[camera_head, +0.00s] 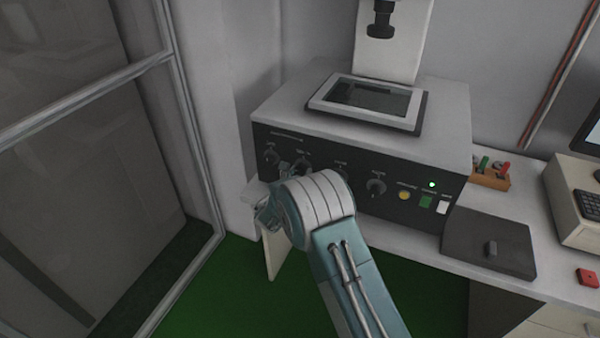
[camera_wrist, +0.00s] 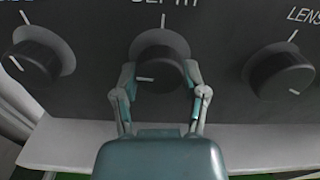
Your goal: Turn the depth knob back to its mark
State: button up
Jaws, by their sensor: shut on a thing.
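The black depth knob (camera_wrist: 160,58) is in the middle of the wrist view, under the partly cut-off label DEPTH. A white tick (camera_wrist: 163,19) stands above it on the panel. The knob's short white line (camera_wrist: 144,79) is at its lower left, away from that tick. My gripper (camera_wrist: 161,82) has one finger on each side of the knob and is shut on it. In the head view, my gripper (camera_head: 289,172) reaches the left part of the dark front panel (camera_head: 328,152), and my wrist hides part of that panel.
A knob (camera_wrist: 37,60) sits left of the depth knob and the lens knob (camera_wrist: 282,72) sits right, both near my fingers. Farther right are another knob (camera_head: 376,187), a yellow button (camera_head: 404,196) and a lit green lamp (camera_head: 432,184). A glass partition (camera_head: 80,150) stands at left.

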jog(key=shift+a, duration=0.1)
jog(key=m, duration=0.4)
jog(key=shift+w+r, duration=0.1)
jog(key=m, duration=0.4)
jog(key=shift+a+m, duration=0.1)
jog(key=shift+m, duration=0.3)
jog(key=m, duration=0.4)
jog(key=shift+m, duration=2)
jog(key=o, duration=1.1)
jog(key=shift+o, duration=0.2)
